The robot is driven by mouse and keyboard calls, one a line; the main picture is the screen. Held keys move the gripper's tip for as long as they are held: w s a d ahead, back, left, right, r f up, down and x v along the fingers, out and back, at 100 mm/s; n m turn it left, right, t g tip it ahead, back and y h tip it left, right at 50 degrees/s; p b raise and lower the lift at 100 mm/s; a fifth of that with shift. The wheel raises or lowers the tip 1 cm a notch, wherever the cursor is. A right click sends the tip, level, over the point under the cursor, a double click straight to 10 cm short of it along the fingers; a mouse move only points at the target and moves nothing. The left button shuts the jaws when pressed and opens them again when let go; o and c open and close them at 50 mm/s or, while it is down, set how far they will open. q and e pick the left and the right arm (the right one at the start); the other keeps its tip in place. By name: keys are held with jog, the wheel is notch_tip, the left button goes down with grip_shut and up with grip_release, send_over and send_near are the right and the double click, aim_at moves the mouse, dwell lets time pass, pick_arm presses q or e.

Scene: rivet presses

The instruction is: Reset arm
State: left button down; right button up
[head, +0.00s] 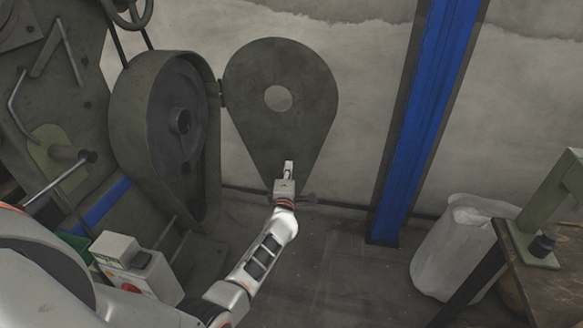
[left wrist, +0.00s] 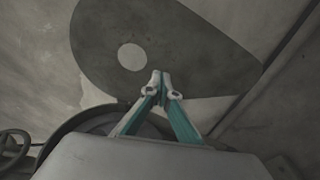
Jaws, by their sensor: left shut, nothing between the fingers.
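My left arm comes in from the lower left of the head view and reaches toward the middle. Its gripper (head: 288,168) is shut and empty, in front of the lower tip of a dark teardrop-shaped cover (head: 300,75) with a round hole. In the left wrist view the closed fingertips (left wrist: 161,78) meet in front of the same cover (left wrist: 185,45), below and to the right of its hole. I cannot tell whether the fingers touch the cover. My right gripper is not in view.
The open wheel housing (head: 165,130) of a press stands left of the cover, joined to it at a hinge. A control box (head: 135,268) sits below. A blue post (head: 425,110), a white sack (head: 455,245) and a bench (head: 550,270) are on the right. The floor between is clear.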

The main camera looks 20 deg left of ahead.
pick_arm(q)
jog(key=shift+s+a, duration=0.45)
jog(key=shift+s, duration=0.35)
jog(key=s+d+f+m+g+h, duration=0.1)
jog(key=s+d+f+m+h, duration=0.4)
jog(key=s+m, duration=0.5)
jog(key=s+d+f+m+g+h, duration=0.1)
jog(key=s+d+f+m+h, duration=0.2)
jog(key=s+d+f+m, duration=0.65)
jog(key=s+d+m+g+h, duration=0.1)
jog(key=s+m+g, duration=0.3)
jog(key=s, duration=1.8)
jog(key=m, duration=0.3)
jog(key=shift+s+d+f+p, duration=0.2)
jog(key=shift+d+f+p, duration=0.05)
jog(key=shift+d+p, duration=0.15)
jog(key=shift+a, duration=0.2)
